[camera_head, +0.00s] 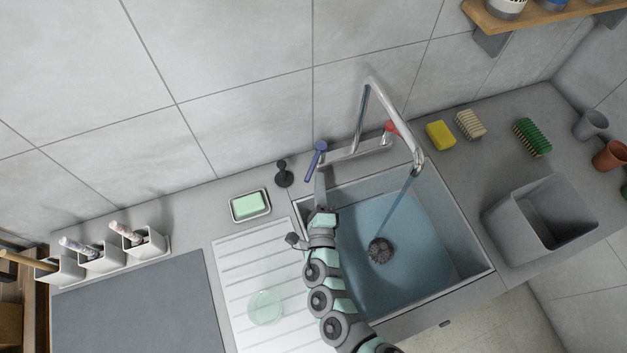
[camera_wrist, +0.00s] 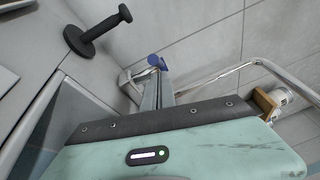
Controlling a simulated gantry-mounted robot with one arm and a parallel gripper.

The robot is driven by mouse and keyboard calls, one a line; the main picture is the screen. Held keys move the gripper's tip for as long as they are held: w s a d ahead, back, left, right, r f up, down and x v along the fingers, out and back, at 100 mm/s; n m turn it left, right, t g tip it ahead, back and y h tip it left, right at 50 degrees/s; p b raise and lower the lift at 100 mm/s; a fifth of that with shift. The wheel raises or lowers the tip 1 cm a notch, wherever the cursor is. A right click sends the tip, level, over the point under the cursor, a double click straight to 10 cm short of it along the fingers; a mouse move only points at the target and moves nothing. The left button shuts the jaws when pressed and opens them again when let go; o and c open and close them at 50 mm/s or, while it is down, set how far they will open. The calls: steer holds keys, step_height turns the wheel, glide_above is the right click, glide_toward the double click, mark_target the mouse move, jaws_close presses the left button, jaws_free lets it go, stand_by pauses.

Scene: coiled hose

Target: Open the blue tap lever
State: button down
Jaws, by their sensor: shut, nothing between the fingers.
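The blue tap lever (camera_head: 316,160) is on the left end of the chrome mixer tap (camera_head: 350,153) behind the sink, and it slants down to the left. A red lever (camera_head: 391,127) is on the tap's right end. A stream of water runs from the tall spout into the sink (camera_head: 455,215). My gripper (camera_head: 320,182) is shut and empty, just in front of the blue lever and at its right side. In the wrist view the blue lever (camera_wrist: 156,61) shows just beyond my shut fingertips (camera_wrist: 155,75). I cannot tell whether they touch.
A black stopper-like object (camera_head: 284,174) stands left of the lever, and a soap dish (camera_head: 250,206) is further left. A yellow sponge (camera_head: 440,135) and brushes lie right of the tap. A grey bin (camera_head: 500,232) stands right of the sink. The spout arches over the sink.

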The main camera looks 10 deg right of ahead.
steer(key=s+d+f+b, duration=0.1)
steer(key=s, duration=1)
steer(key=shift+s+d+f+b, duration=0.2)
steer(key=shift+s+f+b, duration=0.05)
steer(key=shift+b, duration=0.1)
